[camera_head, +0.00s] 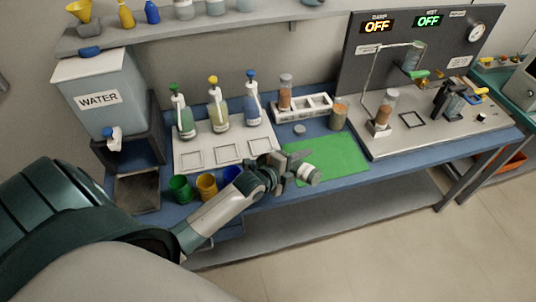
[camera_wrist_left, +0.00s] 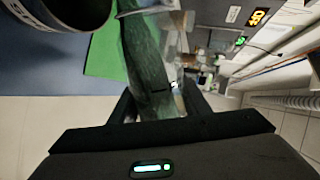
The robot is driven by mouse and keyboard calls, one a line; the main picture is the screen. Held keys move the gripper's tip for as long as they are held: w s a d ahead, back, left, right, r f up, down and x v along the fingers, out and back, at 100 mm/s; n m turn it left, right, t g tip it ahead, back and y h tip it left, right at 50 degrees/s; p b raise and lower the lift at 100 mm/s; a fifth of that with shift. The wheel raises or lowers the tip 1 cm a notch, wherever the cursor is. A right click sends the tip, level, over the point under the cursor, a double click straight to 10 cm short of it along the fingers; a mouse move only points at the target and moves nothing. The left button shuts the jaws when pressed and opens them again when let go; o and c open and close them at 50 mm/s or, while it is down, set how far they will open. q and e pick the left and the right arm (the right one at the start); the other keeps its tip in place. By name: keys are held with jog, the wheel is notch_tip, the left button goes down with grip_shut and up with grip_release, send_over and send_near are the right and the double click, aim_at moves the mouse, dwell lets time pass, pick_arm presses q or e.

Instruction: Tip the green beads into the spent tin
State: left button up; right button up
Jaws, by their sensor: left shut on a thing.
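My left gripper (camera_head: 292,168) is shut on a clear vessel of green beads (camera_head: 308,174), near the front edge of the green mat (camera_head: 333,159). The vessel is strongly tilted in the head view, its pale end toward the lower right. In the left wrist view the green beads (camera_wrist_left: 147,70) lie along one side of the clear wall, between the fingers. A dark round-rimmed container (camera_wrist_left: 75,8) is cut off at that view's top left; I cannot tell which one it is. A brownish tin (camera_head: 338,114) stands behind the mat; no label is readable. My right gripper is not in view.
Several pump bottles stand on a white board (camera_head: 197,146). Green (camera_head: 180,189), yellow (camera_head: 206,185) and blue (camera_head: 231,174) cups stand left of my gripper. A white rack (camera_head: 318,107) holds a brown-filled vial. An instrument panel (camera_head: 362,50) stands at right. Open floor lies in front.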

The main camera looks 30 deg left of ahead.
pick_arm(q)
jog(key=shift+a+r+n+h+p, duration=0.15)
jog(key=shift+a+r+n+h, duration=0.1)
jog(key=shift+r+n, duration=0.3)
jog(key=shift+a+r+n+h+p, duration=0.15)
jog(key=shift+a+r+n+h, duration=0.15)
jog(key=shift+r, duration=0.35)
dwell(2.5)
jog(key=shift+w+a+r+n+h+b, duration=0.15)
jog(key=shift+a+r+n+h+b, duration=0.25)
jog(key=shift+r+n, duration=0.3)
dwell(1.2)
jog(key=d+f+m+y, duration=0.1)
jog(key=f+m, duration=0.1)
jog(key=f, duration=0.1)
jog(key=shift+d+m+y, duration=0.25)
jog(key=shift+d+y, duration=0.1)
jog(key=shift+d, duration=0.05)
jog(key=shift+f, duration=0.1)
dwell(0.3)
